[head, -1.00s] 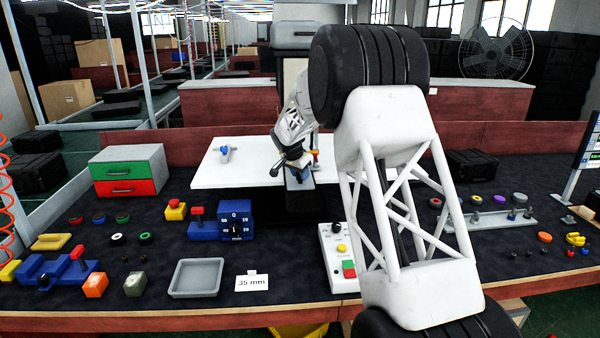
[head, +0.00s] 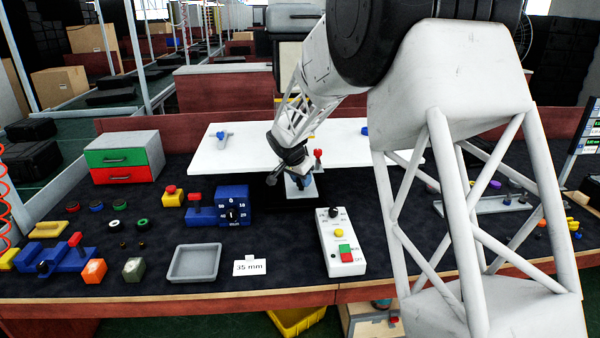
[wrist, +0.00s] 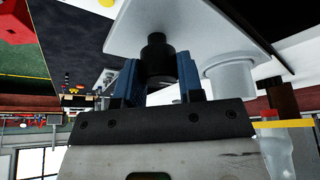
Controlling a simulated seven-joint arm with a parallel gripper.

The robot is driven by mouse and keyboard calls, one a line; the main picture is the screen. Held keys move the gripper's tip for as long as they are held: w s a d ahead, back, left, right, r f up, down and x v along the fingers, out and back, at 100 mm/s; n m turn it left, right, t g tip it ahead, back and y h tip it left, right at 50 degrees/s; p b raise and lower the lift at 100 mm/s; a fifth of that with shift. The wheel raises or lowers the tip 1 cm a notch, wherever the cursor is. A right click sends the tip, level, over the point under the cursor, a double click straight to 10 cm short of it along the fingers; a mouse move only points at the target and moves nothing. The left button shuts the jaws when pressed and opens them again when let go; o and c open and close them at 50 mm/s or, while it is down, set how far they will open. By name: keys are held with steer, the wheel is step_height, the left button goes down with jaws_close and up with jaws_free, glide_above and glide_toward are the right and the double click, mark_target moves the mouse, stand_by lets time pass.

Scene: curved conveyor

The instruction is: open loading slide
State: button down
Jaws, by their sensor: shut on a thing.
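The loading slide (head: 302,190) is a light grey plate that sticks out at the front edge of the white machine table in the head view. In the wrist view the grey plate (wrist: 215,30) fills the upper middle, with a round black knob (wrist: 157,45) on it. My gripper (wrist: 160,75) has its blue fingers on either side of the knob and is shut on it. In the head view my gripper (head: 298,180) is at the slide, and the fingers and knob are mostly hidden by the wrist.
A white control box (head: 341,242) with red and green buttons stands in front. A blue dial gauge block (head: 233,206) is left of the slide. A red-topped post (head: 318,158) stands close behind my gripper. A grey tray (head: 195,263) lies near the front edge.

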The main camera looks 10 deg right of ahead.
steer(key=shift+s, duration=2.25)
steer(key=c, duration=0.7)
jaws_free()
steer(key=shift+c, duration=0.2)
steer(key=shift+r, duration=0.1)
steer(key=v, duration=0.7)
steer(key=shift+r, duration=0.3)
steer(key=shift+s+a, duration=0.1)
steer(key=shift+s, duration=0.05)
